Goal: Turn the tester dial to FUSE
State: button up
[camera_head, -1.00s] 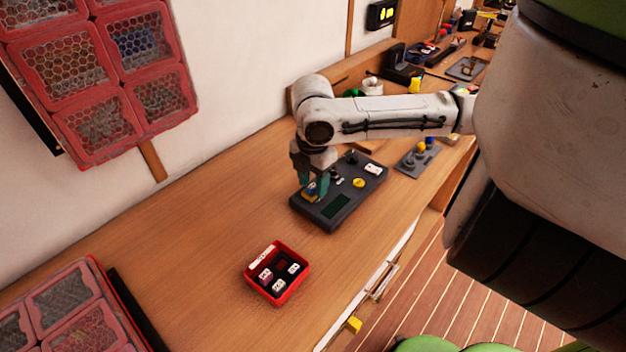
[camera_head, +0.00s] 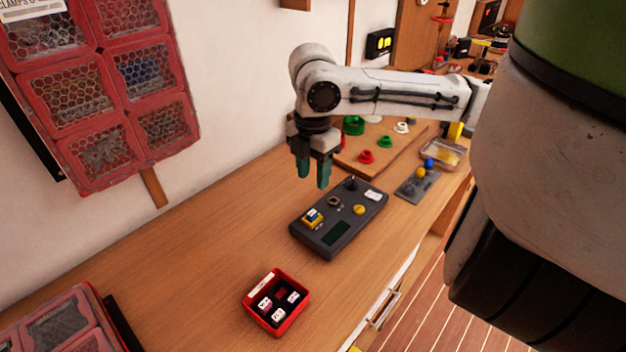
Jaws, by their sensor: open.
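The tester (camera_head: 316,240) is a dark grey box lying on the bench, with a dark screen (camera_head: 336,233) near its front. On its top are a yellow block with a blue and white top (camera_head: 313,218), a small grey ring-like part (camera_head: 334,202), a black upright knob (camera_head: 351,184), a round yellow part (camera_head: 359,210) and a white piece (camera_head: 373,195). I cannot tell which of these is the dial, and no FUSE marking is readable. My gripper (camera_head: 313,173) points down with teal fingers, open and empty, raised above and behind the tester's left side, touching nothing.
A red tray (camera_head: 248,303) with several small labelled blocks stands in front. A wooden board (camera_head: 350,164) with coloured rings lies behind the tester. A grey plate (camera_head: 408,190) with coloured knobs is to the right. The bench left of the tester is clear.

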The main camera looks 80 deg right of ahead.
aim_at(351, 185)
jog(key=k, duration=1)
